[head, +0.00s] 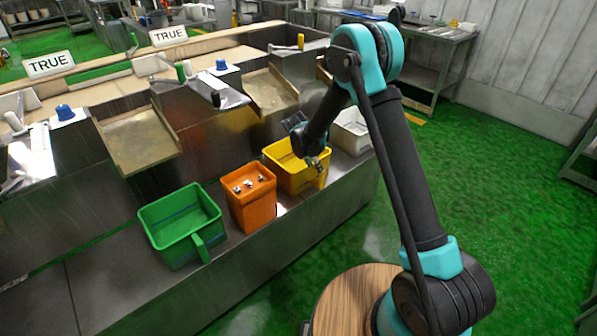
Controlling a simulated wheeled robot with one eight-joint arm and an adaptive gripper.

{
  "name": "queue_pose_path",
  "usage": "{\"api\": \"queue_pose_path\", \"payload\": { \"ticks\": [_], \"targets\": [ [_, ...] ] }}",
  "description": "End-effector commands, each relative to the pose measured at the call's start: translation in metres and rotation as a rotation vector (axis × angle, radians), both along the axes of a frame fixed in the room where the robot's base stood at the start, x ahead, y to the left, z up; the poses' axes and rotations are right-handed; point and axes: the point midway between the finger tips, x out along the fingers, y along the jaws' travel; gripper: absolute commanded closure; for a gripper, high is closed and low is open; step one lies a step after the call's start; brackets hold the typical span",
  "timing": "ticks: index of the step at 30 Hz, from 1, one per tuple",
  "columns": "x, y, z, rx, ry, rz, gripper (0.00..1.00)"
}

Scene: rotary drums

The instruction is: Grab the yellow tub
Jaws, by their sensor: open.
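The yellow tub (282,163) stands on the low metal ledge, right of the orange bin. My gripper (319,163) is at the tub's right front side, close to its rim, with the jaws open. The jaws are small in the picture, and I cannot tell whether they touch the tub or have its wall between them. My wrist (315,130) hides part of the tub's right rim. The part of the tub's inside that I see looks empty.
The orange bin (252,207) holds several small items. A green tub (172,229) stands farther left, and a white tub (350,131) stands right of the yellow one. A metal tray (272,90) hangs above. The green floor (455,165) at right is clear.

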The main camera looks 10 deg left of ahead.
Motion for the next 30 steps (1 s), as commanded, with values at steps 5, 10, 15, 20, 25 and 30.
{"api": "queue_pose_path", "payload": {
  "ticks": [5,10,15,20,25,30],
  "targets": [
    [0.012,-0.008,-0.034,0.001,-0.001,-0.003,0.57],
    [0.019,-0.015,-0.055,0.001,-0.001,-0.001,0.57],
    [0.021,-0.017,-0.064,0.001,-0.001,-0.001,0.57],
    [0.027,-0.021,-0.081,0.002,0.0,-0.003,0.57],
    [0.034,-0.027,-0.102,0.002,0.0,-0.003,0.57],
    [0.037,-0.029,-0.11,0.001,0.0,-0.002,0.57]
  ]
}}
